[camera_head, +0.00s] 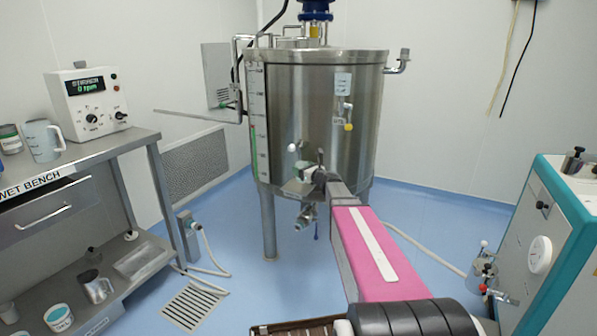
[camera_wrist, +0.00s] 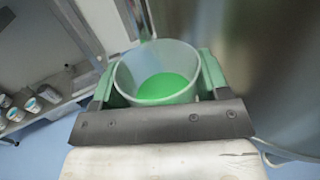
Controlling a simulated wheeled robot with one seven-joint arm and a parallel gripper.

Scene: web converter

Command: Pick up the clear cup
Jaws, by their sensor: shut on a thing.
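The clear cup (camera_wrist: 128,78) is held upright between the green finger pads of my gripper (camera_wrist: 157,80) in the wrist view. It looks translucent and pale, with bright green contents at the bottom. One pad lies on each side of it. In the head view my gripper (camera_head: 306,180) is at the front of the steel tank (camera_head: 300,110), at the end of my pink arm. The cup is small there, and mostly hidden by my gripper. Whether it touches the tank cannot be told.
A wet bench (camera_head: 100,148) at left carries a clear jug (camera_head: 43,142), a can (camera_head: 10,140) and a stirrer box (camera_head: 88,100). Its lower shelf holds a steel jug (camera_head: 95,286) and tubs. A teal-and-white machine (camera_head: 560,230) stands at right.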

